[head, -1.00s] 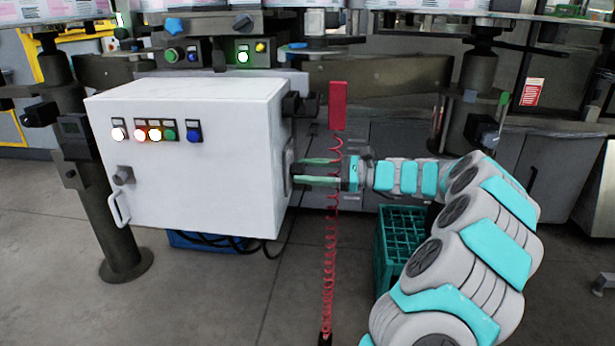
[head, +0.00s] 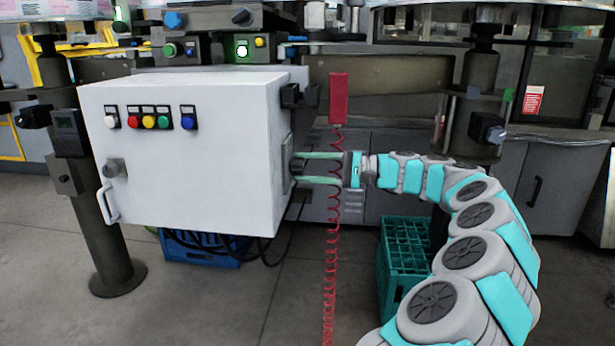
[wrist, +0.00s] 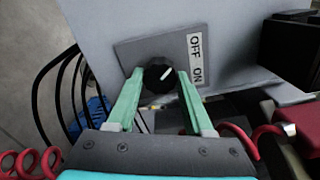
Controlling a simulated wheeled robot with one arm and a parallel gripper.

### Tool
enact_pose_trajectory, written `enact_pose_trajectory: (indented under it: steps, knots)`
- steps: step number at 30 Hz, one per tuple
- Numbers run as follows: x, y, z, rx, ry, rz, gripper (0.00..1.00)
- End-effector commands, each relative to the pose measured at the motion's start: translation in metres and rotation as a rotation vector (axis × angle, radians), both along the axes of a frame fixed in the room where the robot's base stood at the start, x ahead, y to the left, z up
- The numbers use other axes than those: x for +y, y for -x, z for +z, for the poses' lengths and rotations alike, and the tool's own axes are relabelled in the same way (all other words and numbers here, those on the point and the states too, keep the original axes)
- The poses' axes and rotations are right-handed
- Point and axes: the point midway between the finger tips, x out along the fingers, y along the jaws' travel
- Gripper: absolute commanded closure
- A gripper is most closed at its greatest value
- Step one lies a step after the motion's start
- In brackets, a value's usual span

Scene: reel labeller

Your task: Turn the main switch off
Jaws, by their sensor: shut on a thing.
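The main switch (wrist: 158,76) is a round black knob with a white pointer line, on a grey plate (wrist: 130,50) on the cabinet's side. A white label (wrist: 196,60) beside it reads OFF and ON. The pointer slants up and right toward the label, roughly between the two words. My gripper (head: 298,168) reaches the cabinet's right side from the right. Its two green fingers are shut on the knob, one on each side, in the wrist view. In the head view the knob itself is hard to make out.
The white cabinet (head: 185,195) has a row of unlit coloured lamps (head: 150,121) on its front. A red coiled cable (head: 331,240) hangs from a red block (head: 339,98) close to my gripper. A green crate (head: 404,265) and a blue crate (head: 205,250) stand on the floor.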

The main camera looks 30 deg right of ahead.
Motion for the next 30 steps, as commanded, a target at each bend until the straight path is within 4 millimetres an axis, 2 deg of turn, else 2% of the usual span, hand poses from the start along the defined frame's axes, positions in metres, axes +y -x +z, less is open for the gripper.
enact_pose_trajectory:
  steps: [9,25,26,30]
  knots:
    - [0.0018,0.0007,-0.0019,-0.094,0.064,0.005,1.00]
    - [0.0018,0.0008,-0.0012,-0.110,0.077,0.006,1.00]
    - [0.0018,0.0008,-0.0012,-0.110,0.077,0.006,0.46]
    - [0.0013,0.0005,-0.0010,-0.110,0.077,0.004,0.31]
